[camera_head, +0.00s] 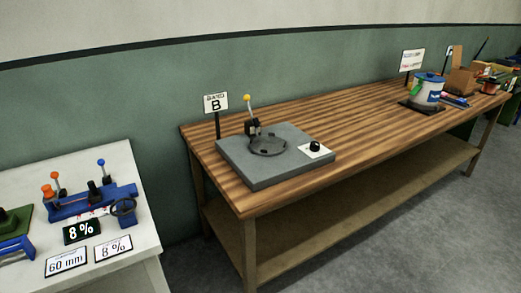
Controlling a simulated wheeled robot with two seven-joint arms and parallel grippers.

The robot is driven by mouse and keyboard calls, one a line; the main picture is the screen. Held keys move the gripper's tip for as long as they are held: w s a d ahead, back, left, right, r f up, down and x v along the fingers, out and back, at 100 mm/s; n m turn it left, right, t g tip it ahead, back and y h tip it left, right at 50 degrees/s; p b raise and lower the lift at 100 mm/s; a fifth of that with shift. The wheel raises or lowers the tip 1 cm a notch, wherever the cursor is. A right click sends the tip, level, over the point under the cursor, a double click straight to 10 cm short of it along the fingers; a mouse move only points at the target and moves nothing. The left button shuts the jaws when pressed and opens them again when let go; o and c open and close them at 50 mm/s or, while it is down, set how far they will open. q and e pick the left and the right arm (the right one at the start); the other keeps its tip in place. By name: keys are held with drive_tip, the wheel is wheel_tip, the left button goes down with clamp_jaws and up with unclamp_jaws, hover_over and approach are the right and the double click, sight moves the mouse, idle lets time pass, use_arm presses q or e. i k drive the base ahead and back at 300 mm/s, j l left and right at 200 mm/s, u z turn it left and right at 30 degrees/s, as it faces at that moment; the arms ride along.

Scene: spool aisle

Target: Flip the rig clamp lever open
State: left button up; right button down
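A grey slab-like rig (250,172) lies on the near end of the wooden bench. On it are a dark round ring (268,147) and a black clamp (252,127) at the ring's back left. The clamp's lever (249,108) has a yellow ball end and stands nearly upright. I cannot tell from this distance whether the clamp presses on anything. A white plate with a black knob (315,148) sits on the slab's right. Neither of my grippers is in view.
The wooden bench (350,125) has clear room right of the rig. A sign marked B (215,103) stands behind it. A blue-lidded pot (428,90) stands farther right. A white table (140,240) at left holds a blue fixture (75,207). Grey floor (400,235) is open.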

sight(54, 175)
drive_tip(key=u, duration=1.35)
